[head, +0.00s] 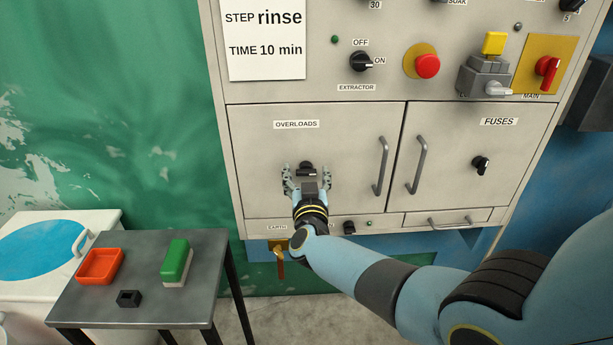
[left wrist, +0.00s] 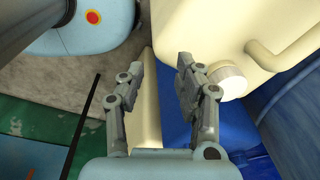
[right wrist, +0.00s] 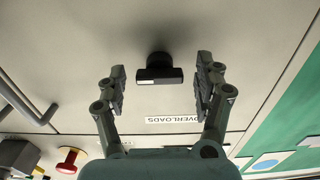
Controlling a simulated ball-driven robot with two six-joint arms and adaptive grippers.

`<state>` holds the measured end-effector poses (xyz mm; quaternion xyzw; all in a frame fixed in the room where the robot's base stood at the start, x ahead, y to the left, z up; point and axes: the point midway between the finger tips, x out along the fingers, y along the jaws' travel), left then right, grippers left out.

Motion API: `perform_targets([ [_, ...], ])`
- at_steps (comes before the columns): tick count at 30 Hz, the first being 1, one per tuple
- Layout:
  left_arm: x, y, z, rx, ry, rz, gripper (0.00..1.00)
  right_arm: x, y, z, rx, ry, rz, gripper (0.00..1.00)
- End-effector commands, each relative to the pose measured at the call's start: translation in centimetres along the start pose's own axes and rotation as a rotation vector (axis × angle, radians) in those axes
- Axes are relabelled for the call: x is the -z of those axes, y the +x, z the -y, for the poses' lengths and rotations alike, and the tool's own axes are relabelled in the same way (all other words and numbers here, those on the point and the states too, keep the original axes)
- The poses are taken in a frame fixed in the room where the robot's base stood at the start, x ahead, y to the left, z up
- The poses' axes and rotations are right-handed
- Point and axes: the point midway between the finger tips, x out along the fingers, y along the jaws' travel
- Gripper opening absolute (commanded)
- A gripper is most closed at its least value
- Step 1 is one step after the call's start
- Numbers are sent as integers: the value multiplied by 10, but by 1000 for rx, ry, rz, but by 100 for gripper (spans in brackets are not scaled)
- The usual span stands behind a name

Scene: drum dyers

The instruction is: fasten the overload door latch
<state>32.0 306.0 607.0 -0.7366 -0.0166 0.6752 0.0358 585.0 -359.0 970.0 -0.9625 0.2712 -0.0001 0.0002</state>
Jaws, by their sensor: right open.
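The overload door (head: 335,143), labelled OVERLOADS, is flush with the grey cabinet front in the head view. Its black latch knob (head: 306,166) is near the door's lower left part. In the right wrist view the latch (right wrist: 159,72) shows a dark bar lying across the picture. My right gripper (head: 306,178) is open, with one finger on each side of the latch; in the right wrist view (right wrist: 160,90) both fingers are apart from it. My left gripper (left wrist: 168,68) is open and empty, seen only in the left wrist view.
Door handles (head: 381,166) and the fuses door (head: 470,150) are to the right. A grey table (head: 140,310) at lower left holds an orange tray (head: 100,280), a green-and-white block (head: 176,262) and a small black block (head: 129,298). A cream container (left wrist: 230,40) is close to my left gripper.

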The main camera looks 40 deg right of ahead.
Motion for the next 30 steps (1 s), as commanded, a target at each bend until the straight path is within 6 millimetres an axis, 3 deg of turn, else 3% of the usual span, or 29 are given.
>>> perform_targets([
  [2,3,0,1,1,0,-4,34,0,0,0,0,0,0,69],
  [15,11,0,1,1,0,-16,34,0,0,0,0,0,0,13],
  [30,9,-11,2,1,0,-12,34,1,0,0,0,-148,2,13],
])
